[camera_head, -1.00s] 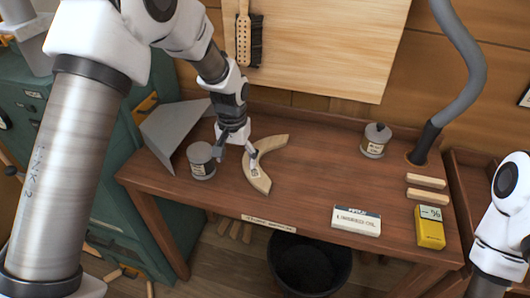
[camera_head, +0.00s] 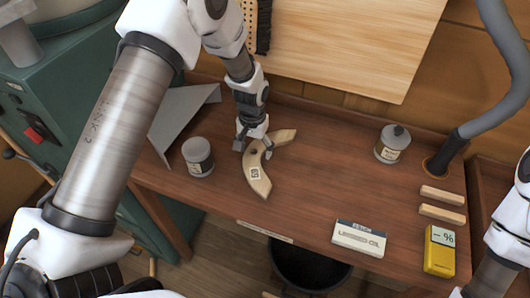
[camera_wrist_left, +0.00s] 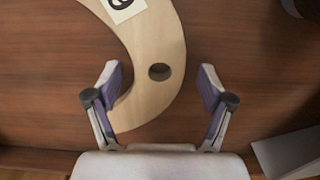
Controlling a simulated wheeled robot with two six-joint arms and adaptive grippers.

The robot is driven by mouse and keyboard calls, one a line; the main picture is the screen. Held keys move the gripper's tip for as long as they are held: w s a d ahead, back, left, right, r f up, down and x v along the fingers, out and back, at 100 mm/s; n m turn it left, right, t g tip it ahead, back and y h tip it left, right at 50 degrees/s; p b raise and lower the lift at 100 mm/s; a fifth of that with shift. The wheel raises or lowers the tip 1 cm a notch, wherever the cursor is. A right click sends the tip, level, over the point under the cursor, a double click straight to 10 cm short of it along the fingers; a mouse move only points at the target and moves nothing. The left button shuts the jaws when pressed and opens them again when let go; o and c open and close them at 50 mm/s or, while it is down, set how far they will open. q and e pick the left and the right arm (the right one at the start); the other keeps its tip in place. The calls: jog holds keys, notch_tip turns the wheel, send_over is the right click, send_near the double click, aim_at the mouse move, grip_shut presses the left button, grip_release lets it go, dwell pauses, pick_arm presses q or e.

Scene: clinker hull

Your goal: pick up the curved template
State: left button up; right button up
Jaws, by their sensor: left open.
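The curved template (camera_head: 255,176) is a pale wooden crescent with a small label and a round hole, lying flat on the brown workbench. My left gripper (camera_head: 253,148) is over its upper part, near the hole. In the left wrist view, the template (camera_wrist_left: 151,38) runs between the spread fingers of my left gripper (camera_wrist_left: 160,92). The gripper is open and holds nothing. My right arm shows at the right edge, but its gripper is out of view.
A grey tin (camera_head: 198,157) stands just left of the template, with a grey angled sheet (camera_head: 183,117) behind it. The bench middle is clear.

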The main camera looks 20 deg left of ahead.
pick_arm(q)
jog(key=shift+s+r, duration=0.1)
jog(key=shift+s, duration=0.1)
jog(key=c, duration=1.4)
